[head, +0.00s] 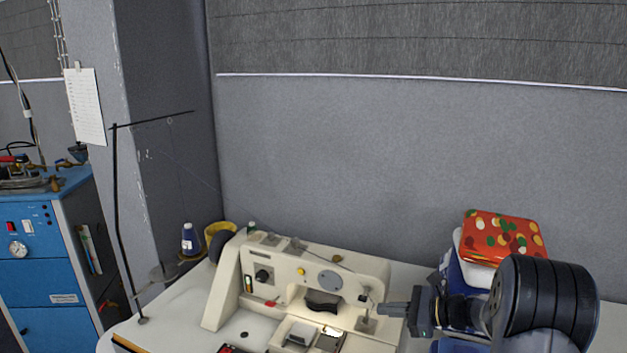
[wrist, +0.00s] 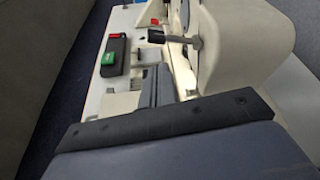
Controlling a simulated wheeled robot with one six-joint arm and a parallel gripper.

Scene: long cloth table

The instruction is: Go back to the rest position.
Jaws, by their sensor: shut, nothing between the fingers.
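My gripper (head: 385,310) is at the lower right of the head view, in front of the right end of the cream sewing machine (head: 345,266). Its fingers point left and are shut with nothing between them. Whether they touch the machine cannot be told from this view. In the wrist view the grey fingers (wrist: 155,86) show above the dark bolted edge of the gripper body. The cream machine housing (wrist: 245,40) with a dark lever fills the upper right there.
The white table (head: 172,318) carries the machine. A thread cone (head: 190,241) and thin black stand (head: 117,215) are at the left. A blue cabinet (head: 45,265) stands beyond. A grey wall is behind.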

